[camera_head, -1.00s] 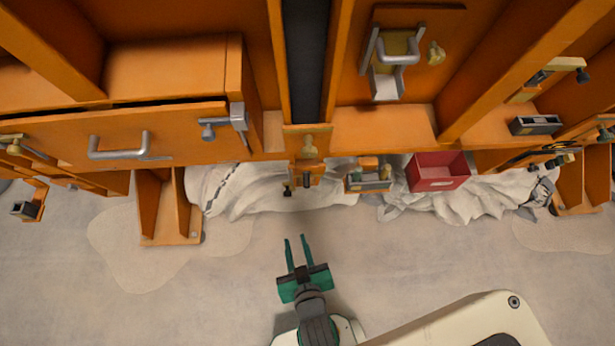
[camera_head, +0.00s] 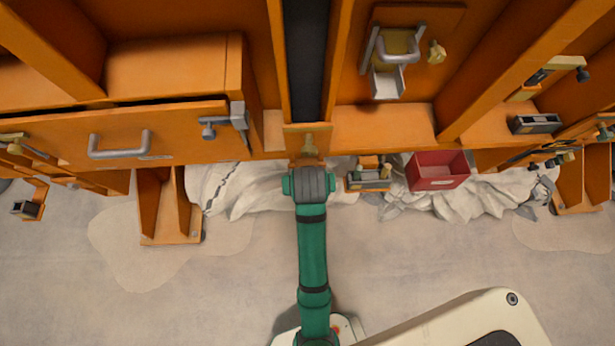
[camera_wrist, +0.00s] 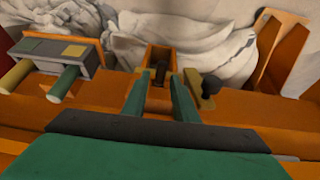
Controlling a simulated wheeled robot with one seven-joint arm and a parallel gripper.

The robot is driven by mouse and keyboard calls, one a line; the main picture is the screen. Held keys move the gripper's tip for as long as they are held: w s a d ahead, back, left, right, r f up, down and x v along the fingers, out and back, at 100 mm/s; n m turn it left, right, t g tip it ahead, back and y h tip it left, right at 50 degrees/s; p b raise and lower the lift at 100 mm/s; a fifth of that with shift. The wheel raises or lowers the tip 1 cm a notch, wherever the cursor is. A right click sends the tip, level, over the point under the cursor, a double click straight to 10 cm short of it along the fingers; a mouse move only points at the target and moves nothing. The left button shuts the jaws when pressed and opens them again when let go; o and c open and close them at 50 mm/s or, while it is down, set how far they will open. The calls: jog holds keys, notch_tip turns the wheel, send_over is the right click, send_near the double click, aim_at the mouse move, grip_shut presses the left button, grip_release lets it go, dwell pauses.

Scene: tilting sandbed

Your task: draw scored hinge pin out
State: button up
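My gripper (camera_wrist: 160,82) is open, its two green fingers apart in the wrist view. Between and beyond the fingertips stands a dark upright pin (camera_wrist: 160,72) in a small orange bracket (camera_wrist: 157,57); I cannot tell whether the fingers touch it, nor see any score mark. A dark knob (camera_wrist: 211,86) on a brass-coloured piece (camera_wrist: 198,92) sits just right of the right finger. In the head view my wrist covers this bracket and the fingers; only a brass knob (camera_head: 309,143) shows above. Which piece is the scored hinge pin is unclear.
A grey block (camera_head: 369,179) with coloured pegs is close by on the right, shown at left in the wrist view (camera_wrist: 62,50). A red bin (camera_head: 437,172) stands further right. Orange framing (camera_head: 383,128) lies beyond; white cloth (camera_head: 230,190) and open floor lie below.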

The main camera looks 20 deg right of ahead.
jog(key=shift+g, duration=0.4)
jog(key=shift+w+r+x, duration=0.1)
jog(key=shift+w+x, duration=0.1)
jog(key=shift+x, duration=0.85)
jog(key=shift+w+r+x, duration=0.1)
jog(key=shift+w+x, duration=0.1)
jog(key=shift+x, duration=0.8)
jog(key=shift+w+x, duration=0.2)
jog(key=shift+x, duration=0.85)
grip_shut()
